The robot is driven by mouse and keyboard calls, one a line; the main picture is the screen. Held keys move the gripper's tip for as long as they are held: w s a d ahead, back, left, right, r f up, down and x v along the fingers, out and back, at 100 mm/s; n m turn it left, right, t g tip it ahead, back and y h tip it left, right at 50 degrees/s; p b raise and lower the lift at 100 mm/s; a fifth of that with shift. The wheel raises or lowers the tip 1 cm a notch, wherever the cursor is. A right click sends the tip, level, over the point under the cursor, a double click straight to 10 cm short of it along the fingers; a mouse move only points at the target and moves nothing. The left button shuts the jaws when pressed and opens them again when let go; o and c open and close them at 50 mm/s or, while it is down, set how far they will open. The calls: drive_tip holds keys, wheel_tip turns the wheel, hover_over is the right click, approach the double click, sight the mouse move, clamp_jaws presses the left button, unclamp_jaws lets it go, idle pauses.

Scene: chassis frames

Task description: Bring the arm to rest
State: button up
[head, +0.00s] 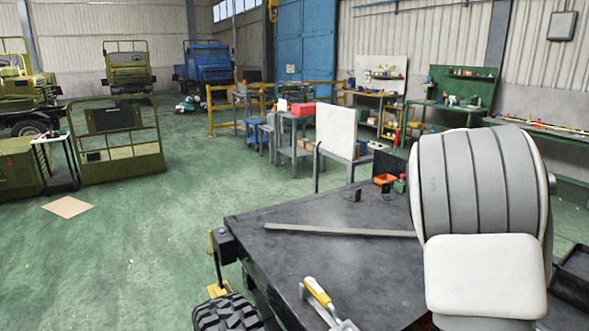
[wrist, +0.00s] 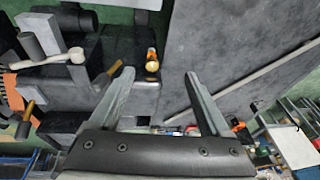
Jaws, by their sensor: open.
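My arm (head: 480,210) rises at the right of the head view, with grey bands and a white cover, and hides part of the dark workbench. My gripper (wrist: 158,76) shows in the wrist view with its two grey fingers spread wide apart. Nothing is held between the fingers. In the head view the gripper is not seen; the arm's far end cannot be made out.
A dark workbench (head: 290,250) holds a long flat bar (head: 340,231) and a yellow-handled tool (head: 318,291). A mallet (wrist: 75,56) lies among dark parts in the wrist view. Green floor (head: 160,240) is open at left.

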drive_tip(key=s+a+r+n+t, duration=0.1)
drive_tip(key=s+a+r+n, duration=0.1)
drive_tip(key=s+a, duration=0.4)
drive_tip(key=s+a+r+n+t+y, duration=0.1)
drive_tip(key=s+a+n, duration=0.4)
drive_tip(key=s, duration=0.8)
drive_tip(key=s+a+r+n+t, duration=0.1)
drive_tip(key=s+a+r+n, duration=0.3)
drive_tip(key=s+a, duration=0.4)
drive_tip(key=shift+s+y, duration=0.4)
drive_tip(key=shift+s, duration=0.65)
